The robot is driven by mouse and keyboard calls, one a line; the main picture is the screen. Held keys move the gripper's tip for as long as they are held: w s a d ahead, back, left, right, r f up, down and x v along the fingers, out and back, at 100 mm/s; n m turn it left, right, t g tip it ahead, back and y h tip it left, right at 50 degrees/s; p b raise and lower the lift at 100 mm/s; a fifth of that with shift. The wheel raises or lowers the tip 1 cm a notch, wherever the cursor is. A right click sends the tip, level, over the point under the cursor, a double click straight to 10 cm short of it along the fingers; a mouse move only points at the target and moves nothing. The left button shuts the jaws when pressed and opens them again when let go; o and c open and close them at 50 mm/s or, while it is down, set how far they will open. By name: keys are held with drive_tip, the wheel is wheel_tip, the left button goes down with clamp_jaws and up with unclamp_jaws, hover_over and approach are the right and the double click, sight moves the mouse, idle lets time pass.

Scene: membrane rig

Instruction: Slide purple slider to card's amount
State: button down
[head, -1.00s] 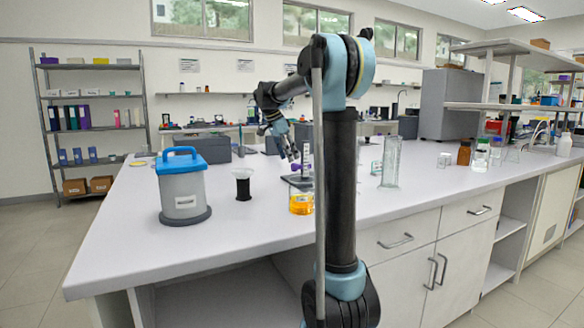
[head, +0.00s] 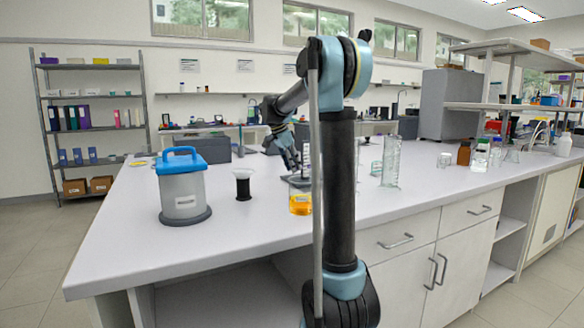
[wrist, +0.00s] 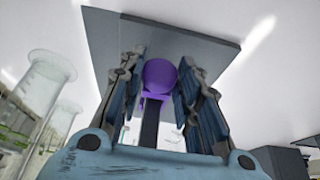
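The purple slider (wrist: 160,76) has a round knob and shows in the wrist view between my gripper's two fingers, close to both. My gripper (wrist: 161,75) is open around it, with a finger on each side; I cannot tell whether either finger touches it. A dark narrow bar runs below the knob, and a flat grey plate (wrist: 115,35) lies behind it. In the head view my gripper (head: 298,170) points down at the small rig behind the orange-filled beaker. The slider is hidden there. I cannot make out the card or any reading on it.
The beaker with orange liquid (head: 300,204) stands just in front of the rig. A tall glass vessel (head: 391,162) stands to the right. The front left bench is clear.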

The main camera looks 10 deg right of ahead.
drive_tip(key=shift+f, duration=1.7)
drive_tip(key=c, duration=1.2)
unclamp_jaws()
drive_tip(key=shift+w+f, duration=0.1)
drive_tip(key=v, duration=1.2)
